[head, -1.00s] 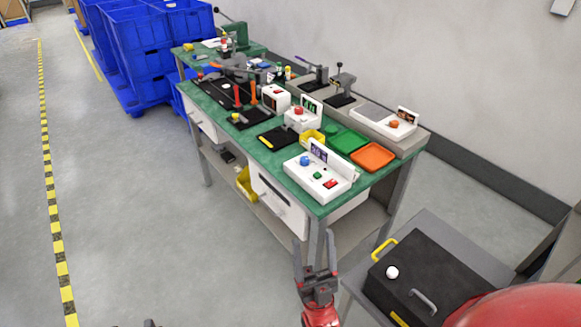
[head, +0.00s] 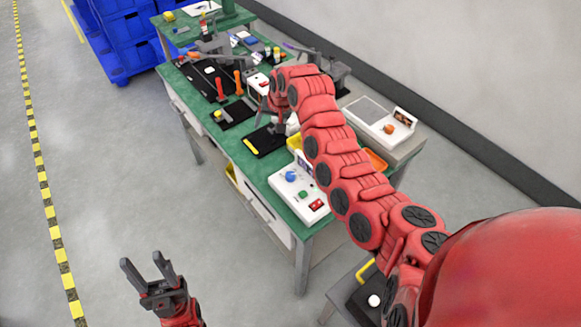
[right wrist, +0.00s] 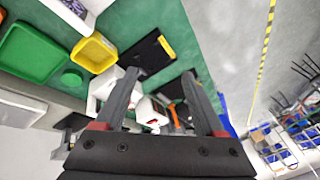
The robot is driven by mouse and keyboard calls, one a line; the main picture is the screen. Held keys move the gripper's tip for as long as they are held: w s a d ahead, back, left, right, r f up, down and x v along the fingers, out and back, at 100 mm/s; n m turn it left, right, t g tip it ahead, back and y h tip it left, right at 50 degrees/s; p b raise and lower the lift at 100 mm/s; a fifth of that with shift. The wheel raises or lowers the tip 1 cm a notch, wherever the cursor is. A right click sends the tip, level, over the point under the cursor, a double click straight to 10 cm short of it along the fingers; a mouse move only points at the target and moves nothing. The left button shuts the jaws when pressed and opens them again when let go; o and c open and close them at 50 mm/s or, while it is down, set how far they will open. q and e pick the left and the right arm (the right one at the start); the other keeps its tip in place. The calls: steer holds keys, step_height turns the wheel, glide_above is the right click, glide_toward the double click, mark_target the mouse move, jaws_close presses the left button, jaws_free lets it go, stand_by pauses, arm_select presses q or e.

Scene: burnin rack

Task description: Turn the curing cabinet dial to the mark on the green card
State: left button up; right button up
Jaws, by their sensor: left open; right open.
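My right gripper (head: 276,124) is open over the bench in the head view, above the middle white box with the red knob, which my arm mostly hides. In the right wrist view my right gripper (right wrist: 160,76) shows two spread fingers with nothing between them. That white box (right wrist: 104,86) is partly behind the left finger; its knob is not clear. A white box with a blue knob (head: 290,176) stands at the bench's near end. Another has an orange knob (head: 388,129). No label readable here tells which is the curing cabinet. The green card is hidden. My left gripper (head: 150,276) is open and empty over the floor.
A yellow bin (right wrist: 93,52) and a green tray (right wrist: 28,50) lie beside the middle box. A black mat (head: 262,143) and upright orange-red handles (head: 238,82) are near my right gripper. Blue crates (head: 130,45) stand behind.

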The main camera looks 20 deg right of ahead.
steer(key=s+d+r+g+h, duration=0.2)
steer(key=s+d+r+g, duration=0.15)
steer(key=s, duration=0.55)
glide_above(291, 174)
steer(key=shift+g, duration=0.45)
steer(key=f, duration=0.9)
steer(key=shift+a+b, duration=0.2)
steer(key=shift+b, duration=0.1)
step_height(291, 174, down, 6)
steer(key=p, duration=0.2)
steer(key=shift+d+f+p, duration=0.1)
steer(key=shift+f+p, duration=0.05)
steer(key=shift+p, duration=0.2)
steer(key=shift+f, duration=0.9)
jaws_close()
